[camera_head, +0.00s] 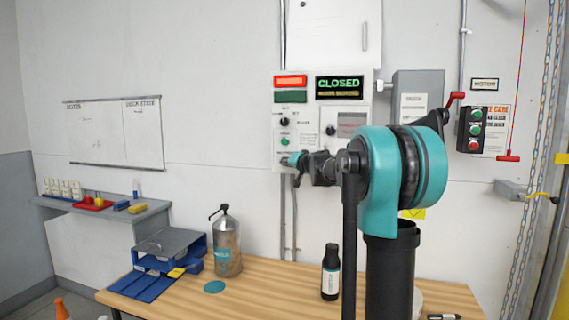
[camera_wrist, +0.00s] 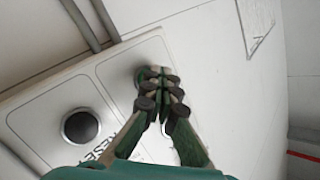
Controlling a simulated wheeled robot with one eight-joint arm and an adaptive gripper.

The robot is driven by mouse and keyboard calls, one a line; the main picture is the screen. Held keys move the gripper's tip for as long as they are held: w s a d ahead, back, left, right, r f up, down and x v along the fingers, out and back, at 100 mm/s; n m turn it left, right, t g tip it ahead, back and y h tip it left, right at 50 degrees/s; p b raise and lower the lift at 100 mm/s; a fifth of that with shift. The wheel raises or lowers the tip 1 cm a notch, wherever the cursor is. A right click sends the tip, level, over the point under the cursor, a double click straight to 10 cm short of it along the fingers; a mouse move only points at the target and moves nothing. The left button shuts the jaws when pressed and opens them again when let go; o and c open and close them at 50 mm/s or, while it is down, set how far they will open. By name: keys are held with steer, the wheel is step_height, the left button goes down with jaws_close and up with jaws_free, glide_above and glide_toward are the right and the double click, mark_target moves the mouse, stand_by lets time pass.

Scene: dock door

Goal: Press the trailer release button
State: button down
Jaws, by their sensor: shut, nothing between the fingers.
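A pale control panel (camera_head: 310,160) hangs on the wall above the bench, with small knobs and a green button (camera_head: 285,141). My gripper (camera_head: 291,160) reaches left across the panel's lower part, below the green button. In the wrist view my gripper (camera_wrist: 160,88) has its fingertips together and empty, in front of the panel face (camera_wrist: 40,112). A round grey part (camera_wrist: 138,76) is mostly hidden behind the fingertips; I cannot tell if they touch it. A dark round button (camera_wrist: 80,126) beside a partly hidden "RESE" label sits to the left. No trailer release label is readable.
A "CLOSED" display (camera_head: 339,87) tops the panel. A grey box (camera_head: 418,95) and a button station (camera_head: 471,129) are to the right. A metal dispenser (camera_head: 227,245) and a black bottle (camera_head: 330,272) stand on the wooden bench (camera_head: 260,297) below.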

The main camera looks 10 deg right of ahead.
steer(key=shift+s+a, duration=0.35)
steer(key=shift+s, duration=0.4)
steer(key=shift+s+a, duration=0.35)
steer(key=shift+s, duration=0.4)
steer(key=shift+s+a, duration=0.3)
steer(key=shift+s, duration=0.5)
steer(key=shift+s+a, duration=0.35)
steer(key=shift+s, duration=0.4)
steer(key=s+a+f+n+g, duration=0.3)
steer(key=s+f+g, duration=0.1)
steer(key=s+f, duration=0.8)
steer(key=s+d+f+g+h, duration=0.2)
steer(key=s+d+f, duration=0.1)
steer(key=s+f, duration=0.7)
steer(key=s+d+f+g+h, duration=0.2)
steer(key=s+d+f, duration=0.1)
steer(key=s+f, duration=0.7)
steer(key=s+d+f+g+h, duration=0.1)
steer(key=s+d+f+g, duration=0.2)
steer(key=s+f, duration=0.7)
steer(key=shift+s+d+f+h, duration=0.35)
steer(key=shift+s+d+h, duration=0.05)
steer(key=shift+s, duration=0.6)
